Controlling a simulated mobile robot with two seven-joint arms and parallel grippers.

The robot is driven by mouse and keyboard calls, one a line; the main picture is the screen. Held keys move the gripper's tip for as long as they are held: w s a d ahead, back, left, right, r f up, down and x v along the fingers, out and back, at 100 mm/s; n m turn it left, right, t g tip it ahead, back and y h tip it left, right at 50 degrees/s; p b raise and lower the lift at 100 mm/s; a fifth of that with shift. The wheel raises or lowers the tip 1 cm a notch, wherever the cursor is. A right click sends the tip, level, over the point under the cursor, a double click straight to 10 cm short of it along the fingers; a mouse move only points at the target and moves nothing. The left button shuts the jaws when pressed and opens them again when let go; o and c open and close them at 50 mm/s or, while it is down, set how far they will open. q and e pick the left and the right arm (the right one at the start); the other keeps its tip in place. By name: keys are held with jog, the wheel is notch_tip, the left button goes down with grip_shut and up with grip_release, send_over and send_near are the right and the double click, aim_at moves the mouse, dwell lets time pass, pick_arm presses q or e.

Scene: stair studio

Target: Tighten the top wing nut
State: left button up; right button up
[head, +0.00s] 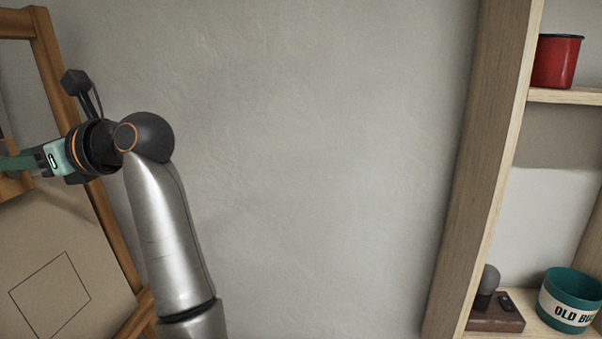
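One arm of mine rises from the lower left of the head view; I take it as my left arm. Its gripper (18,163) points left, with a pale green body and a darker green finger part cut off by the left picture edge. The fingertips are out of view, so I cannot tell whether it is open or shut or touching anything. It lies in front of a wooden easel (53,75). No wing nut can be made out. My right gripper is not in view.
A brown board (100,265) with a drawn square stands on the easel. A wooden shelf (478,170) at right holds a red mug (557,62), a teal pot (572,300) and a dark box (494,319). Plain grey wall (330,150) lies between.

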pick_arm(q)
jog(key=d, duration=0.4)
jog(key=shift+s+d+r, duration=0.2)
jog(key=shift+d+r, duration=0.15)
jog(key=shift+d, duration=0.05)
